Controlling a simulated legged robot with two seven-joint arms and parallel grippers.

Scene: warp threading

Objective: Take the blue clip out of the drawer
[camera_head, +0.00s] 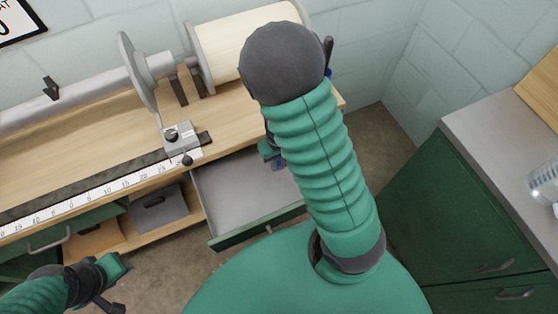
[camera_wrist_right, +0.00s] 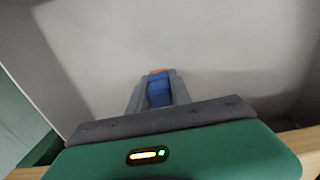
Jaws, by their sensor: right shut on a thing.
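The drawer (camera_head: 228,202) stands open under the workbench, with a grey inside and a green front. My right gripper (camera_head: 279,163) is at the drawer's right part, mostly hidden behind my right arm in the head view. In the right wrist view its two grey fingers (camera_wrist_right: 158,92) are shut on the blue clip (camera_wrist_right: 158,88), which has an orange end. The grey drawer floor (camera_wrist_right: 220,60) shows beyond the clip; I cannot tell the gap between them. My left gripper (camera_head: 112,288) is low at the left, away from the drawer; its fingers are unclear.
The wooden workbench (camera_head: 90,150) carries a ruler (camera_head: 90,200), a metal clamp block (camera_head: 180,138) and a large cream roller (camera_head: 235,45). A grey bin (camera_head: 158,210) sits on the shelf left of the drawer. A green cabinet (camera_head: 460,200) stands at the right.

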